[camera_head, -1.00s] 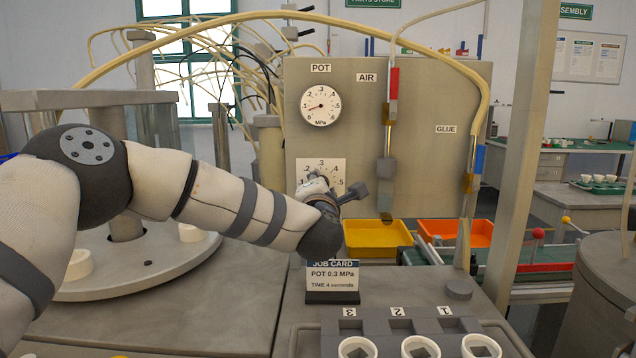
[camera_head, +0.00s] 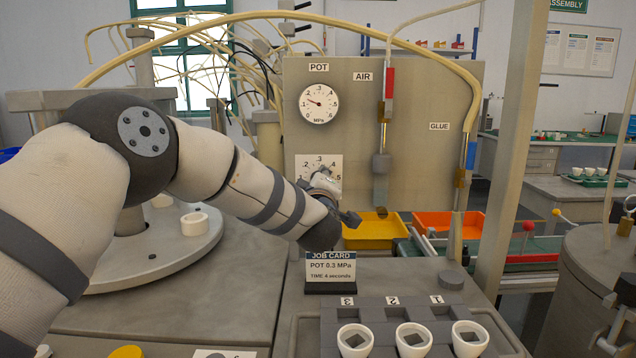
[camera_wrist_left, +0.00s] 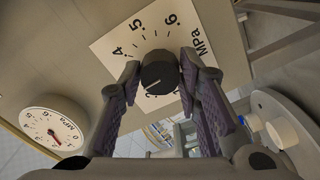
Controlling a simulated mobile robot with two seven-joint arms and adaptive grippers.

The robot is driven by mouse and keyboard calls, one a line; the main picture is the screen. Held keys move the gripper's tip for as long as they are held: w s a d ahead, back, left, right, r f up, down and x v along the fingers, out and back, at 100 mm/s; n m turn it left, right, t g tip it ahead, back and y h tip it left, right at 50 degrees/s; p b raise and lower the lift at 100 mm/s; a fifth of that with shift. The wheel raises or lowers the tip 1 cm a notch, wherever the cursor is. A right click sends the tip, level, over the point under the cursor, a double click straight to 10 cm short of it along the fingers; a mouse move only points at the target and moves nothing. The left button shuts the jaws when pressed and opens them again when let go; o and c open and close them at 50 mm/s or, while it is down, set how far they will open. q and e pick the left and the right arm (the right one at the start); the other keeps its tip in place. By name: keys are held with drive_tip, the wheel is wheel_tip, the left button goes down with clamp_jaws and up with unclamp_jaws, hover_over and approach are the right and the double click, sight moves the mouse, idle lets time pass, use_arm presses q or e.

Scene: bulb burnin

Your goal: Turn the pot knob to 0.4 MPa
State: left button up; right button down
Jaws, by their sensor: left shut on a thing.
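The pot knob (camera_wrist_left: 159,70) is dark and round with a pale pointer line, on a white dial plate (camera_wrist_left: 110,45). In the left wrist view its pointer slants to the lower left, below the .4 mark. In the head view my gripper hides the knob and part of the plate (camera_head: 306,160). My left gripper (camera_wrist_left: 163,63) has its fingers on both sides of the knob, shut on it; it also shows in the head view (camera_head: 326,184). The pot gauge (camera_head: 319,104) has its needle up-left, near .2; it also shows in the wrist view (camera_wrist_left: 54,130). My right gripper is out of view.
The job card (camera_head: 331,268) reads POT 0.3 MPa, 4 seconds. Below it, white cups stand before a numbered rack (camera_head: 388,316). Yellow (camera_head: 375,232) and orange (camera_head: 437,222) bins stand right of the gripper. Air and glue nozzles hang from the panel (camera_head: 420,90).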

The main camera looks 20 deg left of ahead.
use_arm(q)
drive_tip(key=shift+r+m, duration=0.15)
drive_tip(key=shift+m, duration=4.55)
drive_tip(key=o, duration=1.1)
drive_tip(key=shift+o, duration=0.2)
